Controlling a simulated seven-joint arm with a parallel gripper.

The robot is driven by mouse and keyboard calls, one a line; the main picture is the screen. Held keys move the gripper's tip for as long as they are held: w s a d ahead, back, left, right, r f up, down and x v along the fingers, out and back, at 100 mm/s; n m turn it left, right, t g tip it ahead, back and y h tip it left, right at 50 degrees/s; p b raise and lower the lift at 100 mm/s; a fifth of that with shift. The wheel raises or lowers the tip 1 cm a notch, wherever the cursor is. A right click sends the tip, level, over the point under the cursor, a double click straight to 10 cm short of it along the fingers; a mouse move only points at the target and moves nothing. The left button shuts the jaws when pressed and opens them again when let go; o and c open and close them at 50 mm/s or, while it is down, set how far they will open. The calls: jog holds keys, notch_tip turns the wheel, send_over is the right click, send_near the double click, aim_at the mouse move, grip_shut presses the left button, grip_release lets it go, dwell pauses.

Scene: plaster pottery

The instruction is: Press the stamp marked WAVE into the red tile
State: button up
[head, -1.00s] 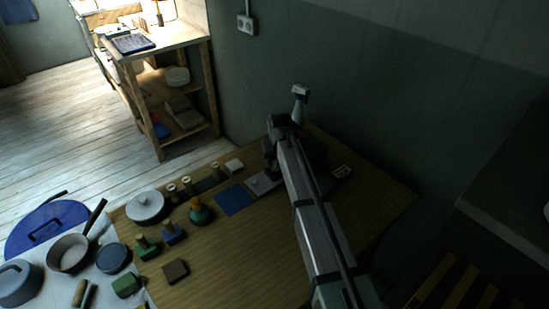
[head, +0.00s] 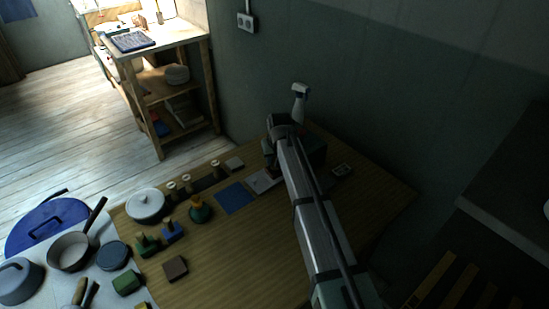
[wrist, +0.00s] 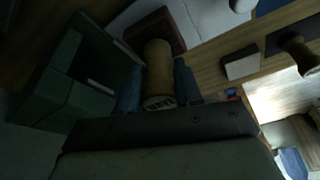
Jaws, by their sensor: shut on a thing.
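My gripper (wrist: 157,85) is shut on the light wooden handle of a stamp (wrist: 159,68). A dark red square, which looks like the red tile (wrist: 178,42), shows right behind the handle, beside a pale slab. I cannot tell whether the stamp touches it; the stamp's face is hidden. In the head view my arm covers the held stamp and most of that spot, just right of the white tile (head: 260,182).
A dark green box (wrist: 85,75) stands close to my gripper's left in the wrist view. The front middle of the table is clear.

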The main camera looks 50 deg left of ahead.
jog(key=shift+f, duration=0.35)
dwell(0.8)
jog(key=shift+r, duration=3.55)
jog(key=w+d+m+h, duration=0.1)
jog(key=w+d+m, duration=0.35)
jog(key=d, duration=1.25)
jog(key=w+d+m+t, duration=0.1)
jog(key=w+d, duration=0.7)
jog(key=d, duration=0.8)
jog(key=w+d+m+h, duration=0.1)
jog(key=w+d+m, duration=0.35)
jog(key=d, duration=1.25)
jog(key=w+d+m, duration=0.1)
jog(key=w+d, duration=0.1)
jog(key=d, duration=1.2)
jog(key=w+d+m+t+h, duration=0.1)
jog(key=w+d+m, duration=0.1)
jog(key=d, duration=1.3)
jog(key=shift+w+r, duration=0.2)
jog(key=shift+w, duration=0.15)
